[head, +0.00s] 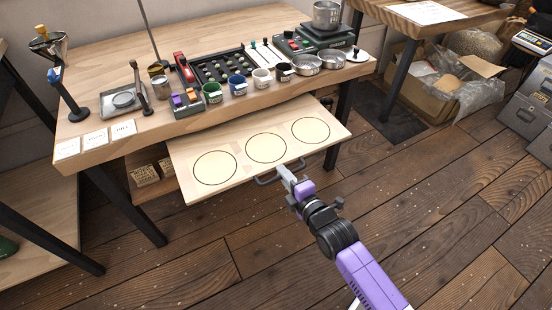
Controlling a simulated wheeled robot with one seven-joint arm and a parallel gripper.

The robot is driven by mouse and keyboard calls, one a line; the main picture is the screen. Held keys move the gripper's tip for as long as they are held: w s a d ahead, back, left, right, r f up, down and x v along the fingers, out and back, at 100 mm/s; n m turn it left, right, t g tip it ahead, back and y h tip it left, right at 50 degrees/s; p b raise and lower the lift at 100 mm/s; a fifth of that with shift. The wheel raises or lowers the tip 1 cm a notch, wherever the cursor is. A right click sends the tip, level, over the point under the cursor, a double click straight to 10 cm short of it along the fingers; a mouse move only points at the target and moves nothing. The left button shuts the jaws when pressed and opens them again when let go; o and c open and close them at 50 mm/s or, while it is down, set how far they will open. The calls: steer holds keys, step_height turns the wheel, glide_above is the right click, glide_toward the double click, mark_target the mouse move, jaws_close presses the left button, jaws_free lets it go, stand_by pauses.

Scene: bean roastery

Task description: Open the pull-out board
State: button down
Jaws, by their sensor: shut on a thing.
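The pull-out board (189,150) is a pale wooden panel with three cream circles outlined in dark. It stands well out from under the front edge of the wooden table (84,101). A grey bar handle (265,181) is on its front edge. My gripper (284,174) is at the right part of this handle and shut on it. The fingertips are small in the head view and partly hide the handle. The back of the board is hidden under the tabletop.
The tabletop holds cups, metal bowls, a scale with a pot (327,14), a dark bean tray (220,68) and white cards. Black table legs (127,205) stand on both sides. A cardboard box (440,78) with plastic is at the right. The wooden floor in front is clear.

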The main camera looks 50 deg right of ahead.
steer(key=shift+s+a, duration=0.25)
steer(key=shift+s, duration=0.35)
steer(key=c, duration=1.5)
jaws_free()
steer(key=p+v, duration=0.1)
steer(key=v, duration=0.6)
steer(key=shift+s+a, duration=0.15)
steer(key=shift+s, duration=0.15)
steer(key=shift+r, duration=0.1)
